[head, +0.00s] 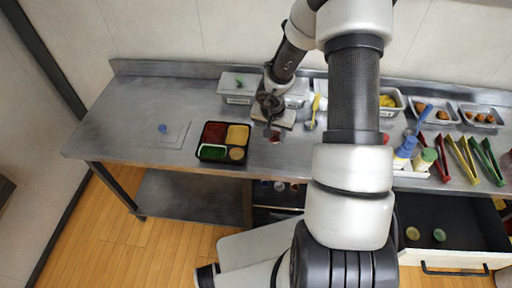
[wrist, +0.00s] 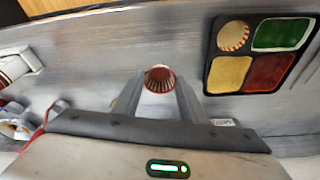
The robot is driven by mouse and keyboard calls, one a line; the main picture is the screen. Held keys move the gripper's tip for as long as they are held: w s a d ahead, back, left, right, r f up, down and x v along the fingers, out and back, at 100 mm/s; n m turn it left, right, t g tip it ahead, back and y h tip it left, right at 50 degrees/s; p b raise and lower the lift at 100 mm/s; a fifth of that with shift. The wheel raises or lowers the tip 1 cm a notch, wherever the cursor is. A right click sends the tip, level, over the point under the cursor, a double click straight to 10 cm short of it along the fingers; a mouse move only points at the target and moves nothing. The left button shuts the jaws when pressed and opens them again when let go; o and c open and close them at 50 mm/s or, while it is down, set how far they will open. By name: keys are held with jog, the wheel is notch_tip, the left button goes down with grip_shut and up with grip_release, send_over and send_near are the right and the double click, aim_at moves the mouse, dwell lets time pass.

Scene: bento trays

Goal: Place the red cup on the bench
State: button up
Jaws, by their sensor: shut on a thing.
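In the head view my gripper (head: 272,128) hangs over the front part of the steel bench (head: 120,122), just right of the black bento tray. The cup is small there and partly hidden by the gripper. The bench surface (wrist: 90,70) lies behind the cup in the wrist view. I cannot tell whether the cup touches it.
The bento tray (head: 222,145) holds red, yellow and green fillings and a small round cup. A blue item lies on a flat sheet (head: 173,135) to its left. Food containers line the back; bottles and coloured tongs stand right. A drawer (head: 455,240) is open below. The bench's left is mostly clear.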

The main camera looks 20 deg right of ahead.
notch_tip(320, 180, down, 8)
jog(key=b, duration=0.4)
jog(key=shift+w+f, duration=0.1)
jog(key=shift+f, duration=0.1)
jog(key=shift+r, duration=0.1)
jog(key=o, duration=1)
